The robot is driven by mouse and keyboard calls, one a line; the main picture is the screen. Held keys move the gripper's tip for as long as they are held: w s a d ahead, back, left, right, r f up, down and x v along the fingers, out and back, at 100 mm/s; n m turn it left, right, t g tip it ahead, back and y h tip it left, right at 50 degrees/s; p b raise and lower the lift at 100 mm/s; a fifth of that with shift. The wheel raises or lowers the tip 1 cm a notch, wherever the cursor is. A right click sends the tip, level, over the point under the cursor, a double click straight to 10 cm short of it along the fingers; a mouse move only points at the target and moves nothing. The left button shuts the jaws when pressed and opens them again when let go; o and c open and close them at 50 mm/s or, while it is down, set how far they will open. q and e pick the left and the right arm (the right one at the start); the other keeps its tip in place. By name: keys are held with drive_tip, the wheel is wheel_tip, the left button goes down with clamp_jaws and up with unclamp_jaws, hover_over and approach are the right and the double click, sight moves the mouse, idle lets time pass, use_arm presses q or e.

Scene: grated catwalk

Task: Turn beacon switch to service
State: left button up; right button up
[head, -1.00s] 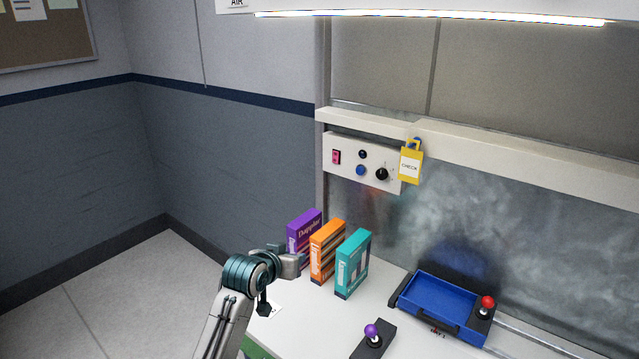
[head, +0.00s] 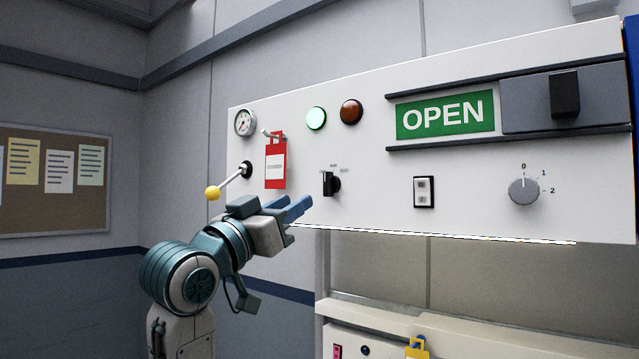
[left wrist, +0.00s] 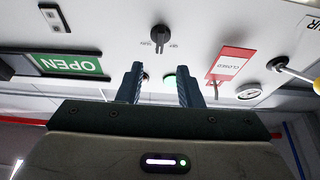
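A black rotary switch (head: 331,184) with small labels too blurred to read sits on the white upper panel (head: 375,220). It may be the beacon switch. It also shows in the left wrist view (left wrist: 160,34), beyond the fingertips. My left gripper (head: 300,204) is open and empty, with its blue fingers just left of and a little below the switch, apart from it. In the left wrist view the two fingers (left wrist: 160,72) stand apart with a gap between them. My right gripper is in neither view now.
The panel also bears a yellow-knobbed lever (head: 212,192), a red hanging tag (head: 275,160), a gauge (head: 244,122), a lit green lamp (head: 316,118), a dark red lamp (head: 351,111), a rocker switch (head: 424,192), a grey dial (head: 524,191) and a green OPEN sign (head: 445,115).

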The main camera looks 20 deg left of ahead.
sight(325, 184)
use_arm(q)
drive_tip(key=p+x, duration=0.4)
drive_tip(key=x, duration=0.4)
drive_tip(key=shift+s+d+r, duration=0.1)
drive_tip(key=shift+w+d+p, duration=0.1)
drive_tip(key=shift+w+p, duration=0.2)
drive_tip(key=shift+w, duration=0.3)
clamp_jaws()
